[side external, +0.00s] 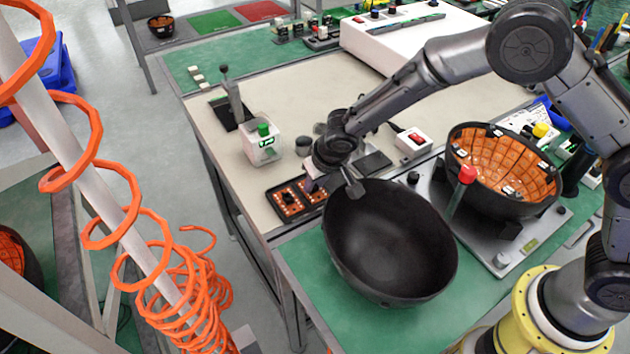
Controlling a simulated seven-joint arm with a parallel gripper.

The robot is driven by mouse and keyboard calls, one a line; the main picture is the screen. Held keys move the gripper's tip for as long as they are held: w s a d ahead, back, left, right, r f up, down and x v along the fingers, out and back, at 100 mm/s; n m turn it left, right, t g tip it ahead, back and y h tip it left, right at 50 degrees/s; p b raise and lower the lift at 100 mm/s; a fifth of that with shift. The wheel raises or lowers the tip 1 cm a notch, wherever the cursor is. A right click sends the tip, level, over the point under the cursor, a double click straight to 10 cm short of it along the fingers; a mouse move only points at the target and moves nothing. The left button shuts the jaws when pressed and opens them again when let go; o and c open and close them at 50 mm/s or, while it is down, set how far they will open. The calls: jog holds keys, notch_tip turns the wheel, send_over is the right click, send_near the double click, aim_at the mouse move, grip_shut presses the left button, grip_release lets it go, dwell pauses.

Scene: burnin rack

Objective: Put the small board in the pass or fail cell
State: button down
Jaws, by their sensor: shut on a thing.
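My gripper (334,188) points down between a small black tray (283,213) and the left rim of a large empty black bowl (392,240). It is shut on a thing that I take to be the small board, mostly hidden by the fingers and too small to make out. The tray lies on the beige bench top and shows orange squares with pale dots in its compartments. A green panel (214,22) and a red panel (259,11) lie side by side on the far table; I cannot tell whether these are the pass and fail cells.
A black bowl lined with orange boards (505,170) sits on a grey fixture at right. An orange coiled hose (140,220) hangs at left. Bare beige bench lies behind my gripper.

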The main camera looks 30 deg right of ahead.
jog(key=c, duration=0.8)
grip_release()
jog(key=shift+o, duration=0.2)
jog(key=shift+r, duration=0.1)
jog(key=shift+r, duration=0.3)
jog(key=s+d+r, duration=0.3)
jog(key=s+r, duration=0.1)
jog(key=r, duration=0.5)
jog(key=s+d+r, duration=0.4)
jog(key=r, duration=0.4)
jog(key=s+d+r, duration=0.1)
jog(key=s+d, duration=0.3)
jog(key=s, duration=0.4)
jog(key=s+d+r, duration=0.2)
jog(key=s+d, duration=0.2)
jog(key=s, duration=0.4)
jog(key=s+d+r+t, duration=0.1)
jog(key=s+d, duration=0.3)
jog(key=s, duration=0.4)
jog(key=shift+d+r, duration=0.4)
jog(key=shift+r, duration=0.25)
